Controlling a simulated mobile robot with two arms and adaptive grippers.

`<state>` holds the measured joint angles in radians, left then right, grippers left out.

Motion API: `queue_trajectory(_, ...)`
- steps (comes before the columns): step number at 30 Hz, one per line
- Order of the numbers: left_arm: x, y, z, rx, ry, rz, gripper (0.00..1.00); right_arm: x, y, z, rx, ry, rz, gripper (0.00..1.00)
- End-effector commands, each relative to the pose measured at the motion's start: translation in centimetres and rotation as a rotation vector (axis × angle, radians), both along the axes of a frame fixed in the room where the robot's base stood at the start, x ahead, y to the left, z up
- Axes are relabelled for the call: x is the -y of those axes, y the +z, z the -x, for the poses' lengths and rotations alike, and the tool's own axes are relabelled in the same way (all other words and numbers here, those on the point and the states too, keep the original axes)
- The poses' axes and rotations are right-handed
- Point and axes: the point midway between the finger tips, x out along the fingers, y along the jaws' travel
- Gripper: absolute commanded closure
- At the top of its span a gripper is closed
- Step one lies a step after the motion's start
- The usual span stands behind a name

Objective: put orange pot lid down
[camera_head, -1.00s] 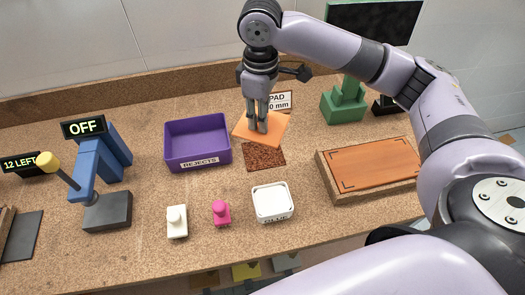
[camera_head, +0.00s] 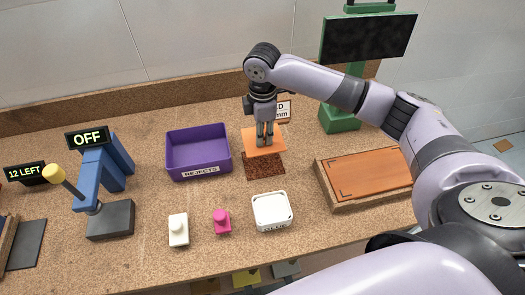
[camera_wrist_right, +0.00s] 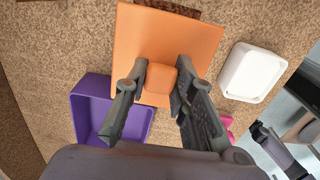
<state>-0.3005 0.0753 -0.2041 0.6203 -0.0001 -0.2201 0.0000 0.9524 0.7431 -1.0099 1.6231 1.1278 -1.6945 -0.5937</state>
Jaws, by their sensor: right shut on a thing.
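The orange pot lid (camera_head: 270,147) is a flat square plate with a block-like knob. In the head view it is at the back of the table, right of the purple bin, over or at the back edge of a dark brown speckled pad (camera_head: 264,166). My right gripper (camera_head: 265,140) points down from above and is shut on the lid's knob. In the right wrist view the lid (camera_wrist_right: 190,38) spreads beyond the fingers (camera_wrist_right: 160,85), which stand on both sides of the knob. Whether the lid touches the table is hard to tell. My left gripper is not in view.
A purple bin (camera_head: 171,158) marked REJECTS stands to the left. A white glue container (camera_head: 272,212), a pink knobbed piece (camera_head: 222,222) and a white knobbed piece (camera_head: 178,231) are in front. A wooden block with an orange top (camera_head: 368,170) is at right; a blue press (camera_head: 97,175) is at left.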

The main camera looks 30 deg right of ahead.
Motion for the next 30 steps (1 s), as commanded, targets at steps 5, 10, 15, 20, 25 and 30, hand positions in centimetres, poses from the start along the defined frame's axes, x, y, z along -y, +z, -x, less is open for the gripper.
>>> queue_trajectory(5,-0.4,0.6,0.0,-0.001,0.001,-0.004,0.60,0.0,-3.7,0.1,-0.002,0.000,0.000,1.00)
queue_trajectory(10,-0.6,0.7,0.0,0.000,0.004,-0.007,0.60,0.0,-5.1,0.0,0.000,-0.001,-0.001,1.00)
queue_trajectory(15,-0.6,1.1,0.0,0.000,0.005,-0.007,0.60,-0.1,-7.6,0.1,-0.004,0.001,-0.001,1.00)
queue_trajectory(20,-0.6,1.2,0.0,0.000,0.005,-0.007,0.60,0.0,-9.2,0.0,0.001,0.001,0.000,1.00)
queue_trajectory(25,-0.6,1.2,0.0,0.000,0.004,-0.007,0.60,0.0,-9.4,0.0,0.001,0.001,0.000,1.00)
queue_trajectory(30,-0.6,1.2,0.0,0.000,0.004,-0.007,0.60,0.0,-9.5,0.0,0.001,0.001,0.000,1.00)
